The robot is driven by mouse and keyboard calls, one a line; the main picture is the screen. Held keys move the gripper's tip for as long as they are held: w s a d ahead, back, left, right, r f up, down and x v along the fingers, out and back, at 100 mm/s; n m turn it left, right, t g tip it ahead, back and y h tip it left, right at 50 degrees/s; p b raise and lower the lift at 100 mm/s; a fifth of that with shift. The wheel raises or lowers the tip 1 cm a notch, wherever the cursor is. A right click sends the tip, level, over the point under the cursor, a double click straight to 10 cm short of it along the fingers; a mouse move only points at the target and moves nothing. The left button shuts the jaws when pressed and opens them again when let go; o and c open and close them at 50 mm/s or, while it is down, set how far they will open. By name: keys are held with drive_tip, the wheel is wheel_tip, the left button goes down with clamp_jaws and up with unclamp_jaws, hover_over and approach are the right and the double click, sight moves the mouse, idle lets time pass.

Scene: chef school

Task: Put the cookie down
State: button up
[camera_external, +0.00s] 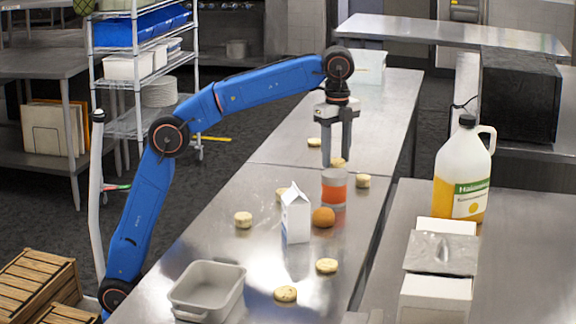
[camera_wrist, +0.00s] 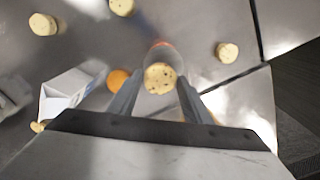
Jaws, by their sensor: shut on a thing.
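My gripper (camera_external: 337,160) points down above the steel counter (camera_external: 215,240), its fingers shut on a pale speckled cookie (camera_external: 339,162). The held cookie shows between the fingertips in the wrist view (camera_wrist: 160,77). Just beneath it in the external view is a clear glass with an orange band (camera_external: 334,190); in the wrist view the cookie partly covers the glass. Several similar cookies lie loose on the counter, among them one to the right (camera_external: 362,181), one to the left (camera_external: 243,219) and one at the front (camera_external: 285,294).
A white carton (camera_external: 296,218) and an orange (camera_external: 323,217) stand close to the glass. A grey tub (camera_external: 207,290) sits at the front left. A juice jug (camera_external: 463,170) and white boxes (camera_external: 436,295) are on the right-hand counter. Bare steel lies between the cookies.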

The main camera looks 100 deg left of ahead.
drive_tip(key=w+d+f+n, duration=0.1)
drive_tip(key=d+f+n, duration=0.1)
drive_tip(key=d, duration=0.3)
drive_tip(key=w+d+f+n, duration=0.2)
drive_tip(key=d+f, duration=0.2)
drive_tip(key=d, duration=0.1)
drive_tip(key=w+d+f+n, duration=0.2)
drive_tip(key=d+f+n, duration=0.1)
drive_tip(key=d, duration=0.3)
drive_tip(key=shift+d+f, duration=0.1)
drive_tip(key=shift+d, duration=0.2)
drive_tip(key=s+d+r, duration=0.1)
drive_tip(key=s+d, duration=0.1)
drive_tip(key=d, duration=0.2)
drive_tip(key=s+d+r, duration=0.1)
drive_tip(key=s+d, duration=0.1)
drive_tip(key=d, duration=0.2)
drive_tip(key=s+d+r, duration=0.1)
drive_tip(key=s+d, duration=0.1)
drive_tip(key=d, duration=0.2)
drive_tip(key=shift+d+r, duration=0.35)
drive_tip(key=shift+d, duration=0.05)
wheel_tip(320, 180, up, 4)
hover_over(254, 250)
drive_tip(key=shift+w+f, duration=0.1)
drive_tip(key=shift+f, duration=4.9)
